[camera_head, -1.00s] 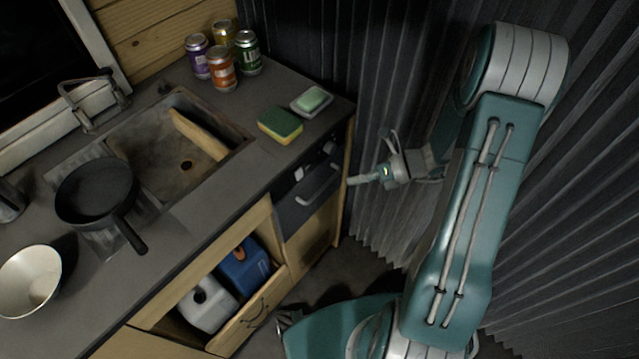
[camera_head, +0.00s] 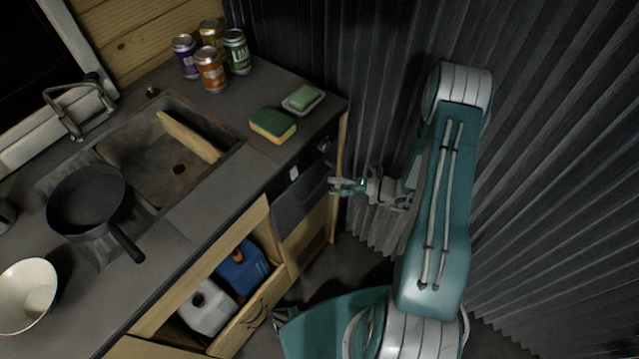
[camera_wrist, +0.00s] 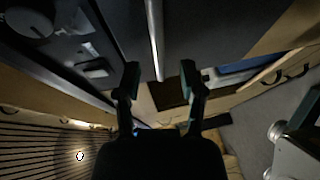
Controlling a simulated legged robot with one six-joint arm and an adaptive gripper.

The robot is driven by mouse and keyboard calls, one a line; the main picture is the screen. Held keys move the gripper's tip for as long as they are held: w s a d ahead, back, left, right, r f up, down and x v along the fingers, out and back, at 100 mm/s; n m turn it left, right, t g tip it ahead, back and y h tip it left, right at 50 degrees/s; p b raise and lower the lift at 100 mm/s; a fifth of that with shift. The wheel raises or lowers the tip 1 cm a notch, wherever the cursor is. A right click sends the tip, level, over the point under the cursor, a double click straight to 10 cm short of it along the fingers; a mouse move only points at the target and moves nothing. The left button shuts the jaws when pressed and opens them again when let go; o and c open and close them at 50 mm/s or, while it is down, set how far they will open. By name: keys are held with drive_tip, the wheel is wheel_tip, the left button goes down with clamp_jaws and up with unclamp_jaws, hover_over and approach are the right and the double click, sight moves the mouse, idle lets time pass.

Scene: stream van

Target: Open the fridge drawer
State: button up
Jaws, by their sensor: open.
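The fridge drawer (camera_head: 296,208) has a dark front set in the wooden counter unit, below the control panel, and looks shut. Its handle is a thin pale bar (camera_wrist: 154,40) in the wrist view, running up the picture just beyond and between my fingertips. My gripper (camera_wrist: 160,78) is open, with one dark finger on each side of the bar's line. I cannot tell whether the fingers reach around the bar. In the head view my gripper (camera_head: 335,186) is at the right side of the drawer front, and the handle is not clear there.
Below the counter, an open wooden drawer (camera_head: 251,309) holds a blue jug (camera_head: 243,268) and a white jug (camera_head: 211,308). On top are a sponge (camera_head: 272,124), a soap dish (camera_head: 303,100), several cans, a sink and a pan (camera_head: 87,200). A corrugated wall (camera_head: 560,150) stands close on the right.

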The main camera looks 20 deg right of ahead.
sight(320, 183)
drive_tip(key=x, duration=0.4)
drive_tip(key=shift+w+a+f, duration=0.1)
drive_tip(key=shift+w+a, duration=0.05)
drive_tip(key=shift+a, duration=0.15)
clamp_jaws()
